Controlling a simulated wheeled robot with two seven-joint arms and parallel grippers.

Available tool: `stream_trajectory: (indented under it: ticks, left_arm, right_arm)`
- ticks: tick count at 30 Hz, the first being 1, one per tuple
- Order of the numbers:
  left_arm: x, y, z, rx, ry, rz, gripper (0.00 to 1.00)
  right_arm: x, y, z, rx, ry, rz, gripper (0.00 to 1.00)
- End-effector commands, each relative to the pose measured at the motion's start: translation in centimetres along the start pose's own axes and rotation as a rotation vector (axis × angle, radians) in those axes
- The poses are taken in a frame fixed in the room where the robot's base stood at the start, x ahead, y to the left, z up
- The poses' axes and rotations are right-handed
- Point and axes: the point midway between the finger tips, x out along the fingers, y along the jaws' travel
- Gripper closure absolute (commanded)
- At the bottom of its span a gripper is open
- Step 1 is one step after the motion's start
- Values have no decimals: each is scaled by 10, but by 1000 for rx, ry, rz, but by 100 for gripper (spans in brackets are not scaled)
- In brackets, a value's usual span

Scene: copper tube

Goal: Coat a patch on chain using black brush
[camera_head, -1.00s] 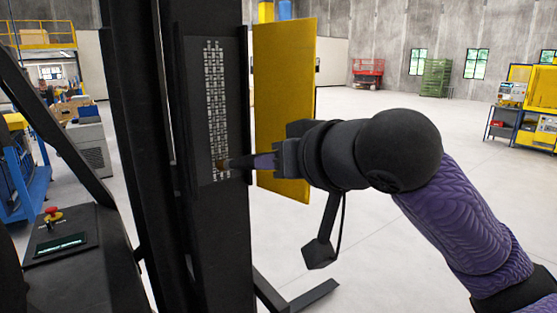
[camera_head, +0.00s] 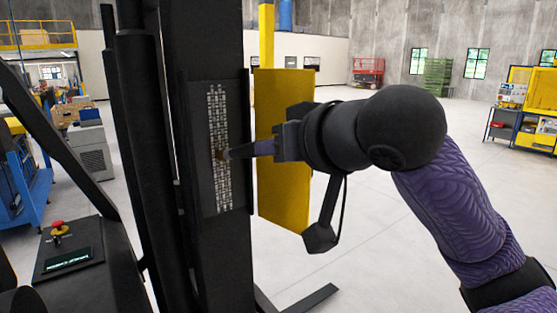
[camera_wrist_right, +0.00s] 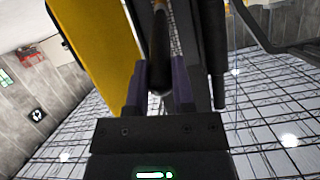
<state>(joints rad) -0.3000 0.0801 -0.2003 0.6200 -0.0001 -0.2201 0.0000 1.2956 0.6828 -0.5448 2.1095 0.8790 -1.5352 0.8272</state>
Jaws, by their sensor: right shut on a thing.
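The chain (camera_head: 219,112) is a light metal strip of links standing upright in a dark slot of the black mast. My right gripper (camera_head: 264,147) is just right of it, shut on the black brush (camera_head: 240,151). The brush lies nearly level, and its brownish tip is at the chain about halfway up; firm contact cannot be told. In the right wrist view, the brush handle (camera_wrist_right: 160,45) stands between the two fingers (camera_wrist_right: 160,85) of the right gripper, and part of the chain (camera_wrist_right: 175,42) shows beyond. My left gripper is not in view.
A yellow panel (camera_head: 284,190) stands right beside the mast, behind my right gripper. A dark console (camera_head: 75,262) with a red button (camera_head: 58,227) is at lower left. Open floor (camera_head: 400,190) lies to the right, with yellow machines (camera_head: 538,90) far back.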

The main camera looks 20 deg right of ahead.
Motion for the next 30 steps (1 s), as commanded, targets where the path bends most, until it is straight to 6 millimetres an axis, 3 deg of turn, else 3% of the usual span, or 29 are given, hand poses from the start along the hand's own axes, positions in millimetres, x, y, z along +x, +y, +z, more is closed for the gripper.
stream_trajectory:
  ticks: [30]
  left_arm:
    - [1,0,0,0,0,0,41]
  right_arm:
    - [-27,-14,-71,0,0,-1,100]
